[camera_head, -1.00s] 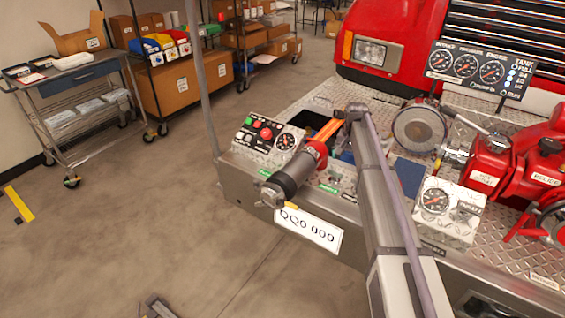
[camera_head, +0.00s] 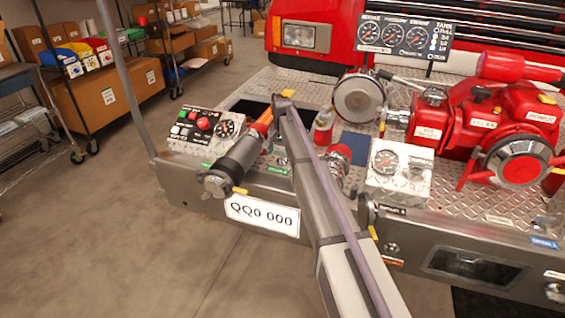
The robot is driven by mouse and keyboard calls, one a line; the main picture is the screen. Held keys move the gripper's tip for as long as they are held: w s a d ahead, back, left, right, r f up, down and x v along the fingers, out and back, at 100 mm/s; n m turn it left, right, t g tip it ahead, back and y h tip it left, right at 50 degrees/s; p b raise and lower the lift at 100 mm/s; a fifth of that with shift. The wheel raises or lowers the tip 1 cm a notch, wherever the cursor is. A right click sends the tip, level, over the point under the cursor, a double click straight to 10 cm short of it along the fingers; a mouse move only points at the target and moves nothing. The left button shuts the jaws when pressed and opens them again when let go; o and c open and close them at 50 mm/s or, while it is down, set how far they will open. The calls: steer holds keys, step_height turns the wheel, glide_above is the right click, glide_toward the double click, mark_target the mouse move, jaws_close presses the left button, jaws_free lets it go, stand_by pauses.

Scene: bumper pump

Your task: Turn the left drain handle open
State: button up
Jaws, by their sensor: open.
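My gripper (camera_head: 212,185) is at the near end of the grey wrist, in front of the bumper's left part. Its fingers are small and hard to make out; it holds nothing that I can see. A small yellow handle (camera_head: 240,190) shows just right of the gripper, above the licence plate; it may be the left drain handle. I cannot tell whether the gripper touches it. My wrist hides much of the bumper there. Another small yellow handle (camera_head: 373,232) is right of my arm on the bumper front.
A switch panel (camera_head: 205,128) stands behind the wrist. A red-ringed coupling (camera_head: 340,165) and gauge box (camera_head: 385,168) are right of my arm. The licence plate (camera_head: 262,215) hangs below. A grey post (camera_head: 125,80) rises at left. The floor in front is clear.

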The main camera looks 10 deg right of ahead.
steer(key=shift+c, duration=0.2)
steer(key=c, duration=0.9)
steer(key=shift+n, duration=0.4)
steer(key=n, duration=0.3)
steer(key=shift+n, duration=0.4)
steer(key=n, duration=0.4)
steer(key=shift+n, duration=0.3)
steer(key=n, duration=0.8)
steer(key=shift+n, duration=0.3)
